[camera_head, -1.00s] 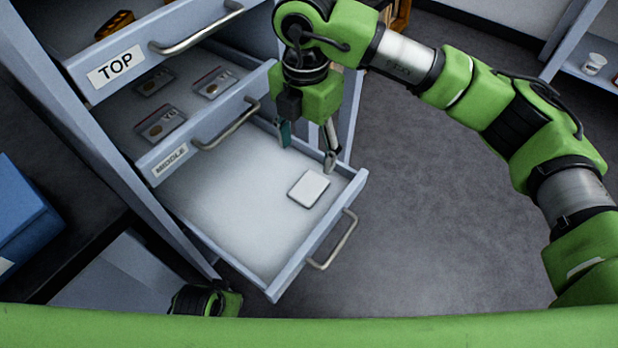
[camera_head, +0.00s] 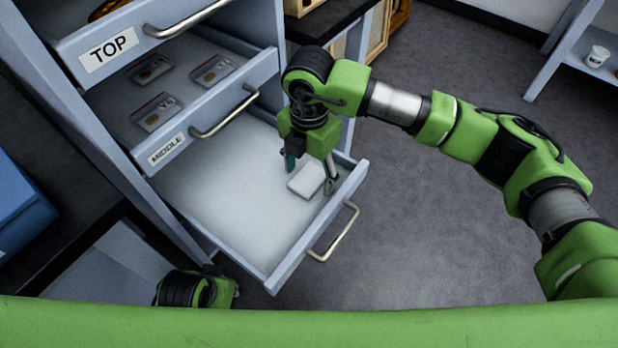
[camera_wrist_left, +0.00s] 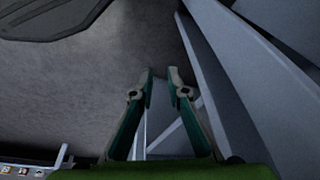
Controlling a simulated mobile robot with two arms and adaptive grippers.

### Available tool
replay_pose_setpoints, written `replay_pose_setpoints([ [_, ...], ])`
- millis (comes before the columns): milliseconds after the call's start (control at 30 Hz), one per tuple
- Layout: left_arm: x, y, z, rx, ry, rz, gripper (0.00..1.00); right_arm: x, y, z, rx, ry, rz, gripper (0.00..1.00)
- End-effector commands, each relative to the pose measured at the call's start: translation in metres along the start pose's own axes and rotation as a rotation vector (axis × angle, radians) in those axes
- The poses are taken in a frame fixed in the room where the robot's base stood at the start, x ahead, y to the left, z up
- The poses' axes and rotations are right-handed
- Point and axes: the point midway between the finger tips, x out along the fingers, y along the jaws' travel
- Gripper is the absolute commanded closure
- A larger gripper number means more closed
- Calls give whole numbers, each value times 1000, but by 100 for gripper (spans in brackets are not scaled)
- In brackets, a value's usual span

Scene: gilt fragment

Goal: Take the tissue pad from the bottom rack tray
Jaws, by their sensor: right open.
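The tissue pad (camera_head: 306,180) is a small white square lying flat in the open bottom tray (camera_head: 225,205), near its front right corner. My right gripper (camera_head: 310,176) points down over the tray with its fingers apart, one on each side of the pad. I cannot tell whether the fingers touch it. My left gripper (camera_wrist_left: 163,72) shows in the left wrist view with its fingers apart and nothing between them. In the head view only part of my left arm shows, low beside the rack.
The middle drawer (camera_head: 208,132) is open above the bottom tray and holds several flat packets. The top drawer (camera_head: 135,40) also stands open. The bottom tray's metal handle (camera_head: 335,232) sticks out at its front. A blue box (camera_head: 20,205) is at the left. The floor to the right is clear.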

Motion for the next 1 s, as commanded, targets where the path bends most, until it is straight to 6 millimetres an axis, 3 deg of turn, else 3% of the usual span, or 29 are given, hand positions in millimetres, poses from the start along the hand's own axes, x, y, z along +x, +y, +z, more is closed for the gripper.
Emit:
replay_pose_setpoints([
  [100,0,0,0,0,0,0,85,0,0,0,0,0,0,38],
  [200,0,0,0,0,0,0,85,0,0,0,0,0,0,63],
  [233,0,0,0,0,0,0,85,0,0,0,0,0,0,67],
  [667,0,0,-1,0,1,0,85,-4,0,0,0,0,0,67],
  [867,5,0,0,0,1,0,85,-25,1,0,-1,-1,3,67],
  [1000,23,2,8,3,-15,3,85,-49,-7,-11,-6,-1,3,67],
])
